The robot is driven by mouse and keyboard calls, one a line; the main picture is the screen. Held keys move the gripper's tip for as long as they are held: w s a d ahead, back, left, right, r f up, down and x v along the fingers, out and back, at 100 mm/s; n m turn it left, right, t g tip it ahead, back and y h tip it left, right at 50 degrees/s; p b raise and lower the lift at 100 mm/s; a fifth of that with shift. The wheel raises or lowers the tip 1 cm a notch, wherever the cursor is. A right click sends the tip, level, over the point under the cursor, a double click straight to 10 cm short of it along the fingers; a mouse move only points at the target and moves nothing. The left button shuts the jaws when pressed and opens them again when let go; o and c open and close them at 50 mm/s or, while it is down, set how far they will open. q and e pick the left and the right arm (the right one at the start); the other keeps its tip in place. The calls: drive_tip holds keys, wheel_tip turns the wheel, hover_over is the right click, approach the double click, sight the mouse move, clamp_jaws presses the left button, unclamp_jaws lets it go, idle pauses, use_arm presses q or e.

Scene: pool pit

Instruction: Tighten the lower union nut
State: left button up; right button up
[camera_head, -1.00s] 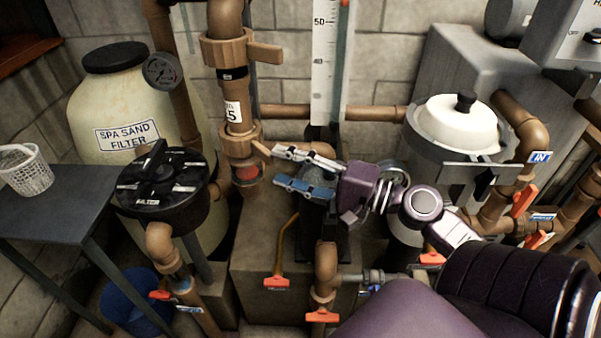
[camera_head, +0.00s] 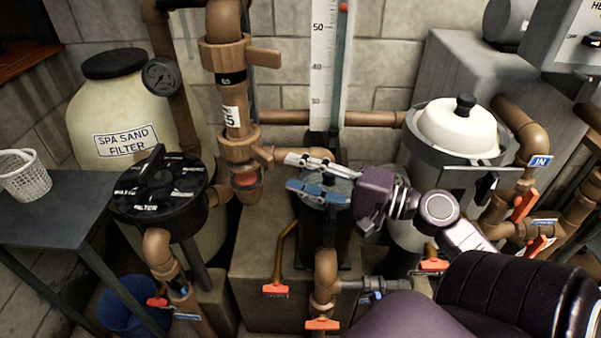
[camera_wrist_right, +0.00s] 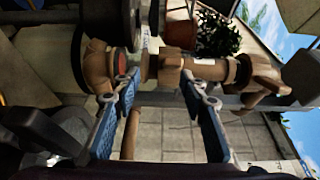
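The lower union nut (camera_head: 238,150) is a brown collar on the upright pipe. Its stub handle (camera_head: 264,155) points right, towards my right gripper. A red part (camera_head: 246,180) shows in the fitting just under the nut. My right gripper (camera_head: 291,172) is open just right of the nut, its fingers pointing left. The far finger partly covers the area at the handle's end, so contact is hard to judge. In the right wrist view the nut (camera_wrist_right: 170,66) lies beyond the spread blue fingers, and nothing is seen clamped between them. My left gripper is not in view.
The upper union nut (camera_head: 228,55) with a similar handle sits higher on the same pipe. A black filter lid (camera_head: 160,188) is at left. A gauge scale (camera_head: 322,70) stands behind my gripper, and a white-lidded pot (camera_head: 458,130) is to the right.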

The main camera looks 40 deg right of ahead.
drive_tip(key=v, duration=0.8)
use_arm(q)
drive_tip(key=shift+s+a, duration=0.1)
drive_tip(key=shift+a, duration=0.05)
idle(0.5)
